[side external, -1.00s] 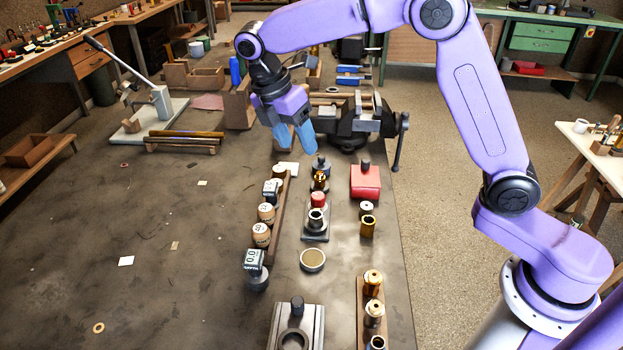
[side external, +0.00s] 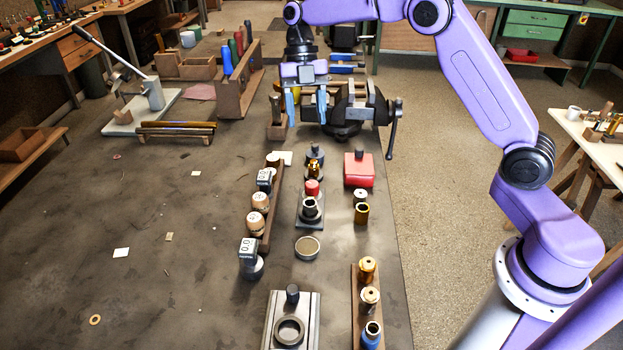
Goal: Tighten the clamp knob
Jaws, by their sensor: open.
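A black knob (side external: 292,294) stands upright on a grey metal clamp block (side external: 309,328) at the front of the bench, behind a dark ring (side external: 289,331) in the block. I take this to be the clamp knob; how tight it is cannot be seen. My gripper (side external: 306,118) is at the far end of the bench, well away from that block.
Between gripper and block stand a red box (side external: 359,173), a rack of wooden-handled stamps (side external: 260,202), a round dish (side external: 307,247) and small brass parts. A wooden strip of fittings (side external: 355,318) lies right of the block. The bench's left side is mostly clear.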

